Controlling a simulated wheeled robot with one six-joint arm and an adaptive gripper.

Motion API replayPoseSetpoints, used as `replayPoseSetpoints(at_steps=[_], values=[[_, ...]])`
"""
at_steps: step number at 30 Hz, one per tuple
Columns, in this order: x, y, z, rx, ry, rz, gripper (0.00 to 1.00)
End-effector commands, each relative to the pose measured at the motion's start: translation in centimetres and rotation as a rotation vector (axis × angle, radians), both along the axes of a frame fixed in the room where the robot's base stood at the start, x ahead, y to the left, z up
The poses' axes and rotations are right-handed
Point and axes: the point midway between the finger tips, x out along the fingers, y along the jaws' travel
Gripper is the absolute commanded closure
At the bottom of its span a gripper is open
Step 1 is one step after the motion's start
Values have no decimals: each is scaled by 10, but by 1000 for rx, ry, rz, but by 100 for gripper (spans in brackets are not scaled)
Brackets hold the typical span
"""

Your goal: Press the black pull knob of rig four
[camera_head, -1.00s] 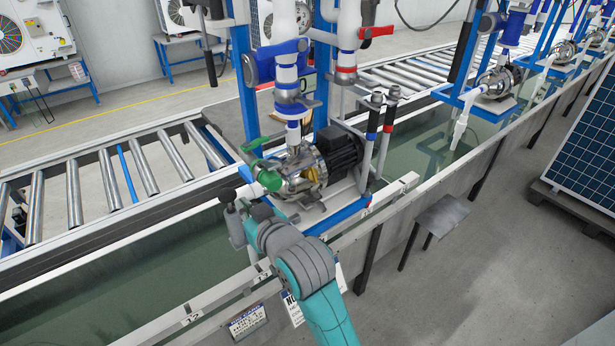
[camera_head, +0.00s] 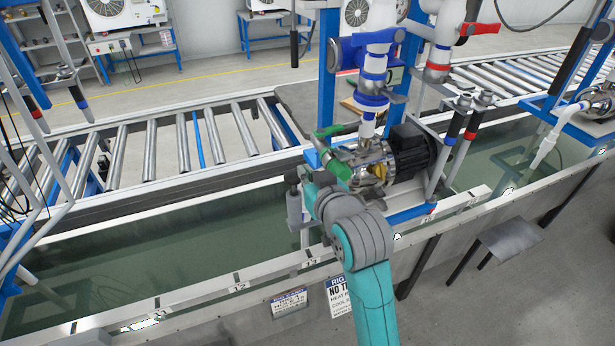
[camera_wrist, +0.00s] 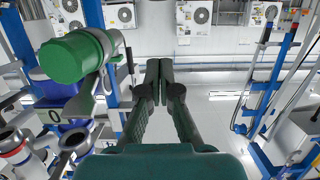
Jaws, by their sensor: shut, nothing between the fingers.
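I cannot make out the black pull knob for certain in either view. The pump rig in front of me has a silver pump with a black motor (camera_head: 412,152) and a green-handled fitting (camera_head: 338,165). My teal and grey arm reaches up to this rig in the head view and covers part of its near side. My gripper (camera_wrist: 159,70) shows in the wrist view, its dark fingers together and empty. A large green cap (camera_wrist: 72,58) is left of the fingers there, apart from them.
A long water trough (camera_head: 200,240) runs beneath the rig, with a roller conveyor (camera_head: 150,150) behind it. Blue uprights and pipes stand over the pump. A partly covered sign (camera_head: 340,298) hangs on the trough front. A small grey plate (camera_head: 510,238) sticks out at right.

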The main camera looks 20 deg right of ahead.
Motion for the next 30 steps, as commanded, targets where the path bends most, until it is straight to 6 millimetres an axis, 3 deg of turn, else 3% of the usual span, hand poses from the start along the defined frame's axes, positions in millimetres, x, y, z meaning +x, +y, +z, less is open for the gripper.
replayPoseSetpoints(at_steps=[12, 21, 30], values=[[72, 0, -23, 0, 3, 0, 100], [70, 0, -55, 0, 1, 0, 100], [69, 0, -58, 0, 0, 0, 100]])
